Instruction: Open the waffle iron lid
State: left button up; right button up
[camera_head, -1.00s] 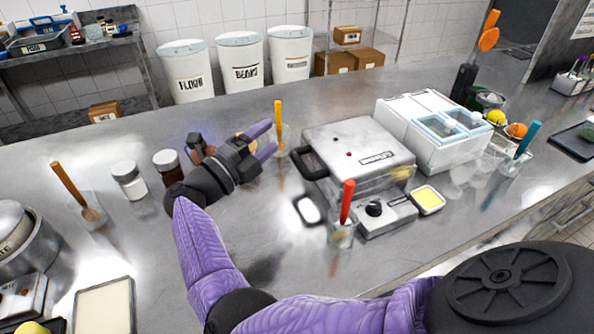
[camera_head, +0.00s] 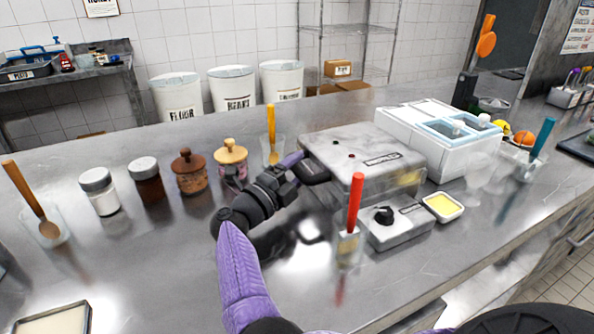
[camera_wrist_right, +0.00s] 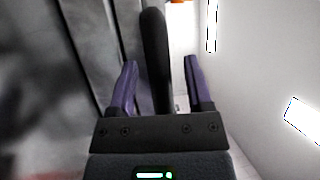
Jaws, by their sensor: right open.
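The waffle iron (camera_head: 375,152) stands on the steel counter with its silver lid closed. Its black handle (camera_head: 312,172) is on the left side of the lid. My right gripper (camera_head: 297,167), with purple fingers, is at this handle and partly covers it. In the right wrist view the black handle (camera_wrist_right: 156,60) runs between the two spread fingers of my right gripper (camera_wrist_right: 160,85). A gap shows between the handle and the right-hand finger; contact with the other finger is hard to tell. My left gripper is out of view.
A clear cup with a red-handled tool (camera_head: 349,242) stands in front of the iron, near my right forearm. A cup with an orange-handled tool (camera_head: 272,145) stands behind the gripper. Several jars (camera_head: 191,172) line the left. A white topping box (camera_head: 425,140) is at right.

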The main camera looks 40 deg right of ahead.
jog(key=shift+d, duration=0.2)
grip_shut()
dwell(1.3)
